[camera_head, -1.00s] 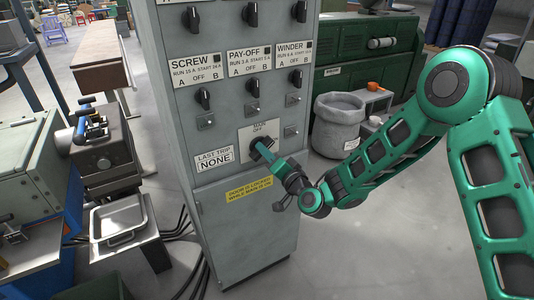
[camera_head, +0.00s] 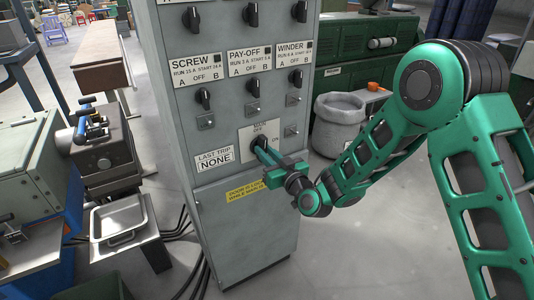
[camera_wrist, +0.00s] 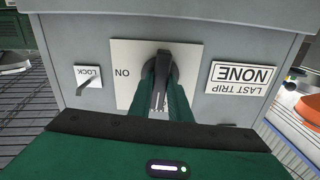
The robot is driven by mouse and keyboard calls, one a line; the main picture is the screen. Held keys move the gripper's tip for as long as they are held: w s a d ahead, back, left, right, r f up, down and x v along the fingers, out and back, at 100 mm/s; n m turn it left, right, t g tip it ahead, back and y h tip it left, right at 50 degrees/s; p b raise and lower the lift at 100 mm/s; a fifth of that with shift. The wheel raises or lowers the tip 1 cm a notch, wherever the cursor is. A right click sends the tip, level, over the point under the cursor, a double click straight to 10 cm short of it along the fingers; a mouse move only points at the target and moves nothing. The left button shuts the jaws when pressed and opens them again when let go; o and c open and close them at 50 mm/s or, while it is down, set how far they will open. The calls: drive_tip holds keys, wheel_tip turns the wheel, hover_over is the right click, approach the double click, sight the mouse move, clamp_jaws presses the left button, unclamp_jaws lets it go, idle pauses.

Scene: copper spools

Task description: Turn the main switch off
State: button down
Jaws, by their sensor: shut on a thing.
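The main switch (camera_head: 261,141) is a black rotary knob on a pale plate low on the grey cabinet's front. My gripper (camera_head: 264,152) reaches it from the front right, its green fingers on either side of the handle. In the wrist view, which is upside down, the knob (camera_wrist: 161,58) sits between my fingertips (camera_wrist: 161,88), and its handle looks in line with them. The gripper is shut on this handle. The ON mark (camera_wrist: 123,73) shows beside the knob; in the head view, OFF shows above it.
The grey cabinet (camera_head: 240,230) carries several other black knobs above, labelled SCREW, PAY-OFF and WINDER. A LAST TRIP NONE label (camera_wrist: 241,77) and a LOCK fitting (camera_wrist: 88,77) flank the switch. A grey bin (camera_head: 338,125) stands right of the cabinet.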

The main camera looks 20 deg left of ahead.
drive_tip(key=shift+d+f+n, duration=0.15)
drive_tip(key=shift+f+n, duration=0.2)
drive_tip(key=shift+n, duration=0.25)
drive_tip(key=c, duration=1.7)
unclamp_jaws()
drive_tip(key=shift+c, duration=0.2)
drive_tip(key=shift+o, duration=0.5)
drive_tip(key=shift+r, duration=0.15)
